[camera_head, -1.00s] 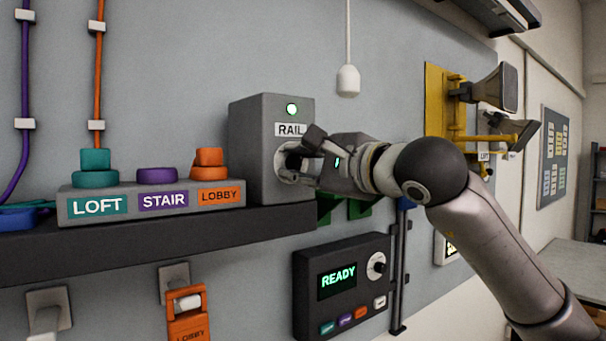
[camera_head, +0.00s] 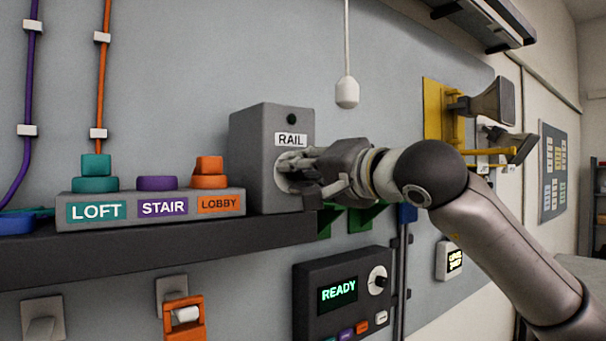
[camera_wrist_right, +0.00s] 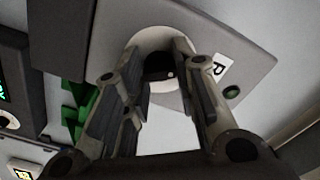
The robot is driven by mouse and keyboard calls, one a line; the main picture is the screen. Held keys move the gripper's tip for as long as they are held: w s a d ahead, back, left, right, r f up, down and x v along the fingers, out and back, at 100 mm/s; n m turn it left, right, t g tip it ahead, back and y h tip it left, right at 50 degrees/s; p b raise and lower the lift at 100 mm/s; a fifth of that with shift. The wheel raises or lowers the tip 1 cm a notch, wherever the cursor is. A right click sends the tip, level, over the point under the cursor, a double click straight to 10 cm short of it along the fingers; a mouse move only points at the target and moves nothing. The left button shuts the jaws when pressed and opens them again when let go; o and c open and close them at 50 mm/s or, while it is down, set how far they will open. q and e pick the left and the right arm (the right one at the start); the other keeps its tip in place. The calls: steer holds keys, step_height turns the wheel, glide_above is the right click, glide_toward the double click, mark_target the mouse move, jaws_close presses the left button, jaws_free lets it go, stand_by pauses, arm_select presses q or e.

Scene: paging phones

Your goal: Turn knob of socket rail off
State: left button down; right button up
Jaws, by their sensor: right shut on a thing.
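The socket rail box (camera_head: 262,150) is a grey box labelled RAIL (camera_head: 291,140), standing at the right end of the dark shelf. Its small round light (camera_head: 291,119) is dark. The knob sits in a pale round plate on the box's front and is mostly hidden by my gripper in the head view. In the right wrist view the dark knob (camera_wrist_right: 160,66) shows between the fingertips. My right gripper (camera_head: 296,170) is shut on the knob. My left gripper is not in view.
A block with LOFT, STAIR and LOBBY plugs (camera_head: 150,206) stands left of the box on the shelf (camera_head: 150,246). A panel reading READY (camera_head: 345,290) hangs below. A white pull (camera_head: 347,93) hangs on a cord above my right arm. Yellow-mounted horns (camera_head: 490,104) are at right.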

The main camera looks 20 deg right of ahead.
steer(key=shift+f+n, duration=0.15)
steer(key=shift+n, duration=0.75)
steer(key=shift+a, duration=0.1)
steer(key=o, duration=1)
steer(key=shift+o, duration=0.2)
steer(key=v, duration=1.2)
